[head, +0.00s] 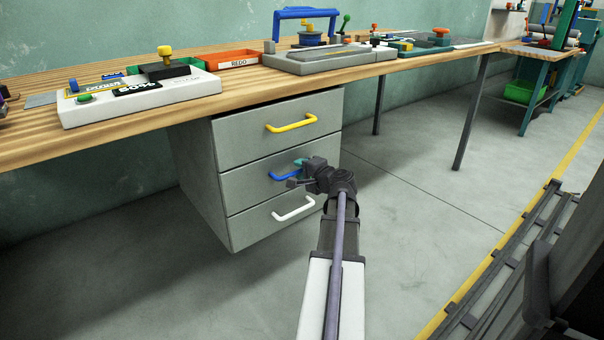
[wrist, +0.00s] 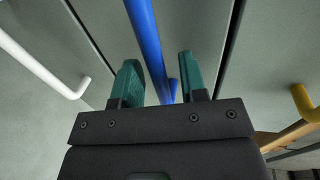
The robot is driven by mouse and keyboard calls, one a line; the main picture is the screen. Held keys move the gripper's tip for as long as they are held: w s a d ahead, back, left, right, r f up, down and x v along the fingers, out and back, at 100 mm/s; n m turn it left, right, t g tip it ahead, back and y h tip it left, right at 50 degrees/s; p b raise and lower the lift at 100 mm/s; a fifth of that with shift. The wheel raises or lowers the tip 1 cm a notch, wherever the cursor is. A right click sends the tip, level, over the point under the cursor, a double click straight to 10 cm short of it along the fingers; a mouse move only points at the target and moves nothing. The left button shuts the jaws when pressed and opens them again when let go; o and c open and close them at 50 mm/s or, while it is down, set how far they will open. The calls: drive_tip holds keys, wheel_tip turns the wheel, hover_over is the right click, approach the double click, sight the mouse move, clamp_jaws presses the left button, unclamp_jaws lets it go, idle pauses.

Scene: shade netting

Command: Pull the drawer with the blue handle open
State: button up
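A grey three-drawer cabinet (head: 235,200) hangs under the bench. Its middle drawer has the blue handle (head: 280,177) and looks shut. My gripper (head: 298,169) is at the right part of this handle and hides some of it. In the wrist view, my gripper (wrist: 158,68) has its two teal fingers apart. The blue handle (wrist: 146,45) runs between them, close to the left finger, with a gap to the right finger. I cannot tell whether the left finger touches it.
The yellow handle (head: 292,124) is on the top drawer and the white handle (head: 293,208) on the bottom one. The wooden bench top (head: 130,125) overhangs the cabinet. Bench legs (head: 470,115) stand to the right. The floor (head: 420,220) before the cabinet is clear.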

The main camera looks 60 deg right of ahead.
drive_tip(key=shift+c, duration=0.5)
clamp_jaws()
drive_tip(key=shift+s, duration=0.1)
